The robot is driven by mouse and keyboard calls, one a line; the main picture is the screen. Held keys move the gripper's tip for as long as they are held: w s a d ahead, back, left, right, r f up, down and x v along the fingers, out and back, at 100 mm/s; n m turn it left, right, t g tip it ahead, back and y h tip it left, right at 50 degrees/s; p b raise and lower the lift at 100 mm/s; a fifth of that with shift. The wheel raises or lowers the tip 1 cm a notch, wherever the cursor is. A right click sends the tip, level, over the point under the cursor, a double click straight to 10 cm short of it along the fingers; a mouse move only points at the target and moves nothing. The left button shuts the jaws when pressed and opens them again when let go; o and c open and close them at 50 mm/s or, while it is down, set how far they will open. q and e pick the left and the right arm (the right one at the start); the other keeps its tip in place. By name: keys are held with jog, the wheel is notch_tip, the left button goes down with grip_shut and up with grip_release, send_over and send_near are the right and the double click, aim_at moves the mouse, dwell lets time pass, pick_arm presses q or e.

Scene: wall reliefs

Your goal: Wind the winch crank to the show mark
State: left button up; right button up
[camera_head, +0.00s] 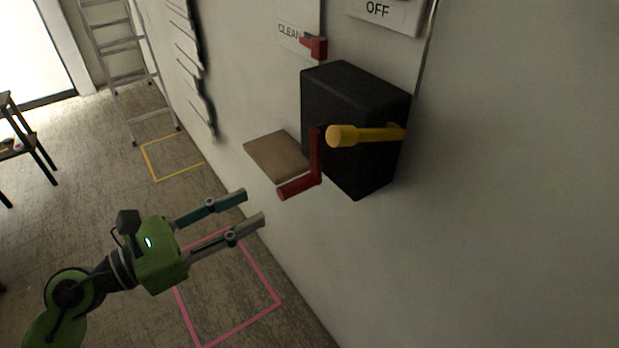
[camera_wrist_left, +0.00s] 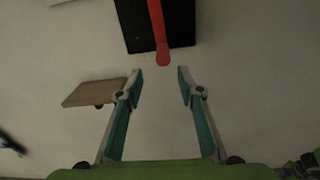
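The winch is a black box (camera_head: 350,115) on the wall. A red crank (camera_head: 315,160) hangs down from its front, with its grip end at the lower left. The crank also shows in the left wrist view (camera_wrist_left: 160,35), its end just beyond and between the fingertips. A small red piece (camera_head: 315,46) is above the box, by a sign reading "CLEAN". My left gripper (camera_head: 255,206) is open and empty, below and left of the crank, not touching it. My right gripper is not in view. I cannot make out a show mark.
A brown wooden shelf (camera_head: 272,152) juts from the wall left of the box. An "OFF" sign (camera_head: 385,14) is above it. A ladder (camera_head: 122,70) and a dark stool (camera_head: 22,135) stand at the left. Yellow and pink outlines (camera_head: 277,300) mark the otherwise clear floor.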

aim_at(314, 179)
pick_arm(q)
jog(key=p+x, duration=0.1)
jog(key=x, duration=0.3)
jog(key=p+x, duration=0.2)
jog(key=x, duration=0.2)
jog(key=p+x, duration=0.1)
jog(key=x, duration=0.3)
jog(key=shift+s+d+r+p, duration=0.1)
jog(key=shift+d+r+p, duration=0.25)
jog(key=shift+w+d+f+m, duration=0.2)
jog(key=shift+w+d+m, duration=0.1)
jog(key=shift+w+d, duration=0.25)
jog(key=shift+s, duration=0.15)
grip_shut()
